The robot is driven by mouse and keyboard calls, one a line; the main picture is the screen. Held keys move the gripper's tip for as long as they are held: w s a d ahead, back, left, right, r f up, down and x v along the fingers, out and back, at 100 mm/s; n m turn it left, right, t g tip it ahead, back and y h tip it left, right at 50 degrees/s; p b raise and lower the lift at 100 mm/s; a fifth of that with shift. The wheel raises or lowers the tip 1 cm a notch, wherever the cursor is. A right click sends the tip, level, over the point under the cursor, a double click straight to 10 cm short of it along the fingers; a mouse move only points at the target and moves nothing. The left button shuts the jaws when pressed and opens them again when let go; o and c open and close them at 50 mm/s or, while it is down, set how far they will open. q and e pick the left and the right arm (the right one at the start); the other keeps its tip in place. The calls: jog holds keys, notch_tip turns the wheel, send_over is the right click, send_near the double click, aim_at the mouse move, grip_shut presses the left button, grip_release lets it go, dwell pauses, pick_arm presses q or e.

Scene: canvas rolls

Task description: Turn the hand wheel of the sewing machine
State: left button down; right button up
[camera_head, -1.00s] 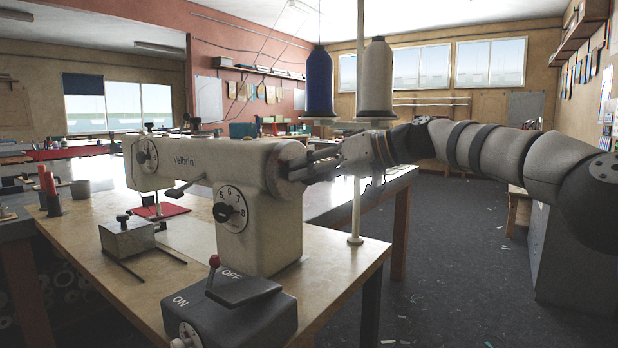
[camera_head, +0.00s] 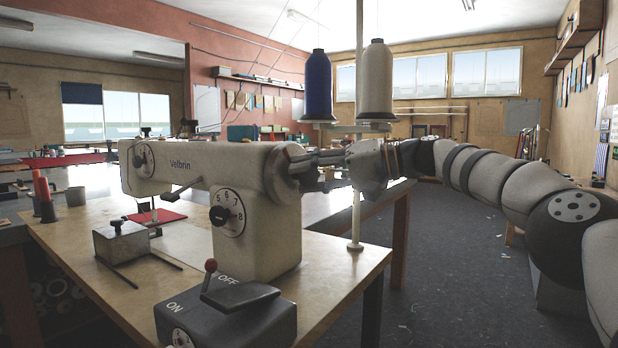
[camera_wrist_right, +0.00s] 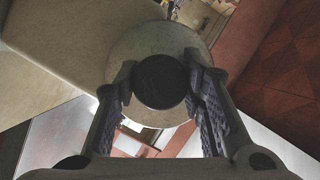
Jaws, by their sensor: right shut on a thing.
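The white sewing machine (camera_head: 205,170) stands on the wooden table, with its round hand wheel (camera_head: 283,172) at the right end of its upper arm. My right gripper (camera_head: 308,166) reaches in from the right, level with the wheel. In the right wrist view the wheel's pale disc (camera_wrist_right: 150,38) has a dark round knob (camera_wrist_right: 159,82) at its middle. The gripper's two fingers lie on either side of this knob and are shut on it. In the head view the fingers partly hide the wheel's face. My left gripper is not in view.
A switch box (camera_head: 240,318) with a red-tipped lever stands at the front. The floor (camera_head: 450,250) at right is open.

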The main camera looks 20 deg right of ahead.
dwell(0.3)
jog(key=o, duration=1.2)
jog(key=v, duration=1.2)
